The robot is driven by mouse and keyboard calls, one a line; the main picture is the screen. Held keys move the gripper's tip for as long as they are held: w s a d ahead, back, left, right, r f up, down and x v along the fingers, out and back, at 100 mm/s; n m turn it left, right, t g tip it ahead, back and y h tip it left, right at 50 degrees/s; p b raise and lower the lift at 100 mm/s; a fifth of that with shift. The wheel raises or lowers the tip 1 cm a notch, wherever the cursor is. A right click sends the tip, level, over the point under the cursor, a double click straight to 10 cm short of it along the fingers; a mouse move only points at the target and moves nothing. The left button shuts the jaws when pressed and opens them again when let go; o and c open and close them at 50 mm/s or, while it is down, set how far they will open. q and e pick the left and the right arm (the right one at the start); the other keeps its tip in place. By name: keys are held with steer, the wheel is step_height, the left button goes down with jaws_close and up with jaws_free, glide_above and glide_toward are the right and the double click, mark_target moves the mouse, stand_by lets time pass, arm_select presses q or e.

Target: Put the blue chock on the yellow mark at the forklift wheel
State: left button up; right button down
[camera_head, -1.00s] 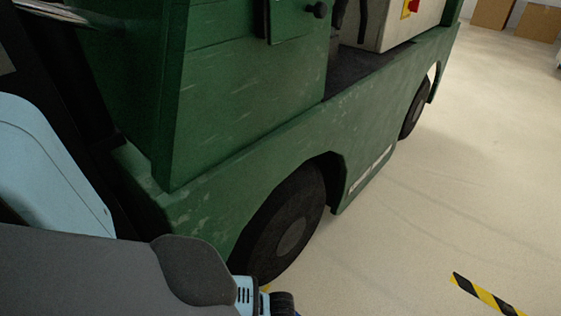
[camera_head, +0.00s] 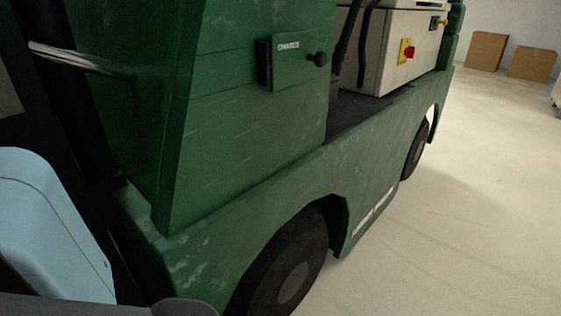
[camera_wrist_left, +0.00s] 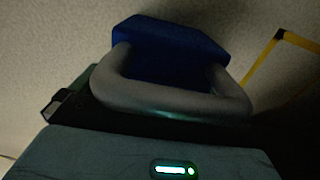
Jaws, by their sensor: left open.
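The blue chock (camera_wrist_left: 170,48) shows in the left wrist view, with its grey loop handle (camera_wrist_left: 165,98) towards my left gripper (camera_wrist_left: 162,118). The left gripper is open, and the handle lies across the space in front of its body; one dark finger shows at the left. Contact between finger and handle cannot be told. Part of the yellow mark (camera_wrist_left: 262,65), a thin line with a black corner, lies on the floor right of the chock. The near forklift wheel (camera_head: 285,270) is at the bottom of the head view, partly cut off. My right gripper is out of view.
The green forklift (camera_head: 240,130) fills the left and middle of the head view, with a far wheel (camera_head: 415,150) and a black knob (camera_head: 319,59). Cardboard boxes (camera_head: 487,51) stand at the back right. The pale floor (camera_head: 480,220) at the right is clear.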

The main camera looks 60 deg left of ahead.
arm_select(q)
step_height(320, 180, up, 7)
steer(key=p, duration=0.4)
steer(key=shift+f, duration=0.1)
steer(key=shift+r, duration=0.45)
